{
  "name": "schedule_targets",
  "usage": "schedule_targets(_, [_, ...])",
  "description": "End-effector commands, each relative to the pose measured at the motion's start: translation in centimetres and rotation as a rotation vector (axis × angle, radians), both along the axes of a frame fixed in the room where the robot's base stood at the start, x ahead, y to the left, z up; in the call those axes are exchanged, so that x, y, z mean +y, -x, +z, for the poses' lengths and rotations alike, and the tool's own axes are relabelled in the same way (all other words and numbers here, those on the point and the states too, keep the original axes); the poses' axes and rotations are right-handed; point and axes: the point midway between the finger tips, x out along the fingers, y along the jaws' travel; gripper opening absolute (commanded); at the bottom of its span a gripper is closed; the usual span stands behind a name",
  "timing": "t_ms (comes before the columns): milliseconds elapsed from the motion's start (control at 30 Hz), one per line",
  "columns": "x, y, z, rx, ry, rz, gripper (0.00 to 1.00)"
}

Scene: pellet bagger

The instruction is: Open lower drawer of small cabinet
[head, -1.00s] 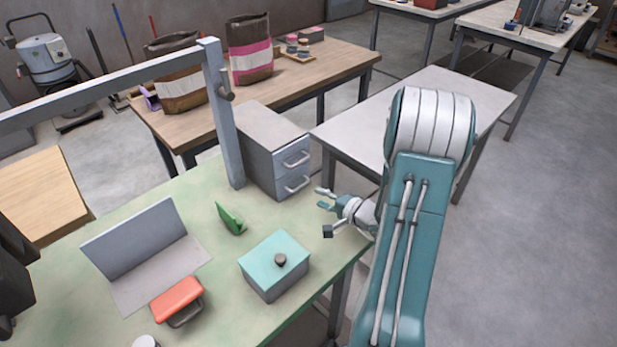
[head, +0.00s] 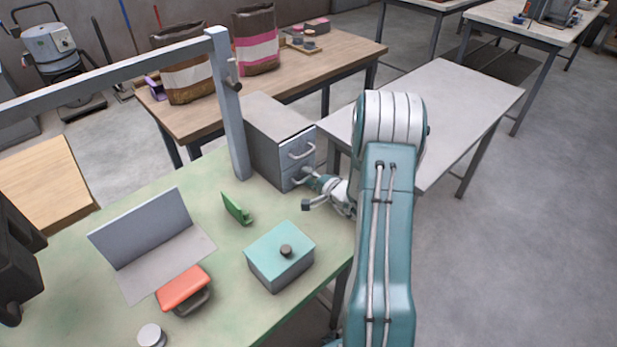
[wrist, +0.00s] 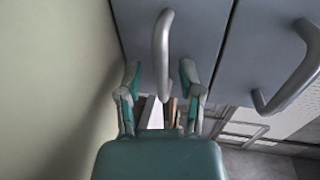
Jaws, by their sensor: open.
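The small grey cabinet (head: 262,150) stands at the back right of the green table, its two drawers looking shut. In the head view my gripper (head: 301,178) is at the lower drawer's front and largely hides its handle. In the wrist view the lower drawer (wrist: 192,28) is the panel nearest the table, and its curved bar handle (wrist: 161,50) lies between my two fingers (wrist: 160,77). The fingers are open, one on each side of the handle, with gaps showing. The upper drawer's handle (wrist: 287,75) is at the right there, and clear of my fingers.
A teal-topped box (head: 280,257) stands near my wrist on the green table (head: 215,185). A green object (head: 236,209), a grey angled panel (head: 140,228) and a red-topped item (head: 183,289) lie further left. A grey post (head: 230,110) rises beside the cabinet.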

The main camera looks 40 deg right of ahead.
Motion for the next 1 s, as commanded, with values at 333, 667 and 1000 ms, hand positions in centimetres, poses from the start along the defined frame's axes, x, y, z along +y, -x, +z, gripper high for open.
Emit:
schedule_targets(333, [-0.1,-0.1,0.0,0.000,-0.001,0.000,0.00])
schedule_targets(667, [-0.2,0.4,-0.1,0.003,-0.002,-0.002,0.00])
schedule_targets(1000, [-1.1,6.6,-0.2,0.006,-0.005,-0.007,0.00])
